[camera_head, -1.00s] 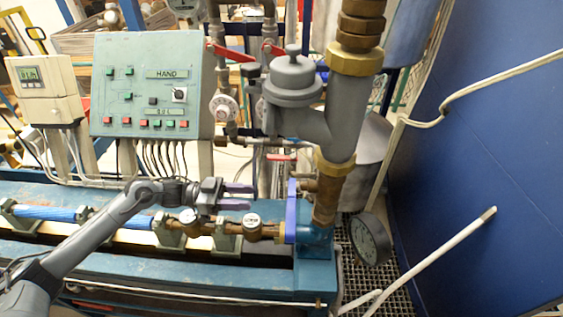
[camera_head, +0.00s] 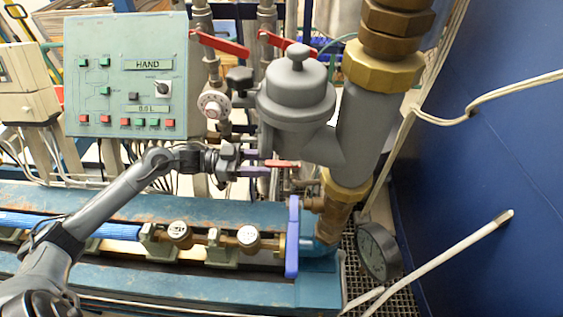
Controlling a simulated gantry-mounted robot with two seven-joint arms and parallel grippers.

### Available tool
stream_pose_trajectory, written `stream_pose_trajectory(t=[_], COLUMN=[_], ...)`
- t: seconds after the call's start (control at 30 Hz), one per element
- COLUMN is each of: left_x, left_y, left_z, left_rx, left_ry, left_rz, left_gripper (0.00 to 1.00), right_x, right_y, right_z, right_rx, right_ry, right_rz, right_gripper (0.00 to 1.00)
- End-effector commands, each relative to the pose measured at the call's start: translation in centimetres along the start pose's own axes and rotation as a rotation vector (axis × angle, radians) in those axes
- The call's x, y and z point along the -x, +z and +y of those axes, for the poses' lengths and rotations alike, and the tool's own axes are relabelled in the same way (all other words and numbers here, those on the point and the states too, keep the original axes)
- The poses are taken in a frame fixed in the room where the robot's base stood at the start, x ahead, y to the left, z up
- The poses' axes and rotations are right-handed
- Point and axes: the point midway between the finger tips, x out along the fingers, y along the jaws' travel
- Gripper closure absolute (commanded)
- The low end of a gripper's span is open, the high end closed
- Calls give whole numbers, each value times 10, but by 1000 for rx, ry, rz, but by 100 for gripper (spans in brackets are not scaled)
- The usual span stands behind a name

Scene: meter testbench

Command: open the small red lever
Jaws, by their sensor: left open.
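The small red lever (camera_head: 284,164) lies about level on thin pipework, below the grey valve body. My left gripper (camera_head: 262,163) reaches in from the left and is open, with one purple finger above the other. Its fingertips are at the left end of the small red lever in the picture. I cannot tell whether they touch it or whether the lever's end is between them. My right gripper is not in view.
Two larger red levers (camera_head: 220,43) (camera_head: 286,42) sit higher up on vertical pipes. The grey valve body (camera_head: 297,95) stands close right of the gripper. A blue lever (camera_head: 292,237) rises below. The green control panel (camera_head: 125,75) is at left.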

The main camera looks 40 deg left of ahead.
Motion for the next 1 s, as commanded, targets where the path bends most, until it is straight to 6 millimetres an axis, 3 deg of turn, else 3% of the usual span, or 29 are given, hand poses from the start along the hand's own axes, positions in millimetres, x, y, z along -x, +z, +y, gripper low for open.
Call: stream_pose_trajectory(t=[0.2, 0.4, 0.8, 1.0], left_x=[-33, -50, -56, -56], left_y=[-2, -1, 0, 0], left_z=[0, 0, 0, 0], left_rx=[-2, -1, 0, 0], left_ry=[1, 0, 0, 0], left_rz=[4, 2, 0, 0], left_gripper=[53, 53, 53, 82], right_x=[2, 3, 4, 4], right_y=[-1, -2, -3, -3], right_z=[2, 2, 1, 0], right_rx=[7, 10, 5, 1], right_ry=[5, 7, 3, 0], right_rz=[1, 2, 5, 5], right_gripper=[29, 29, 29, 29])
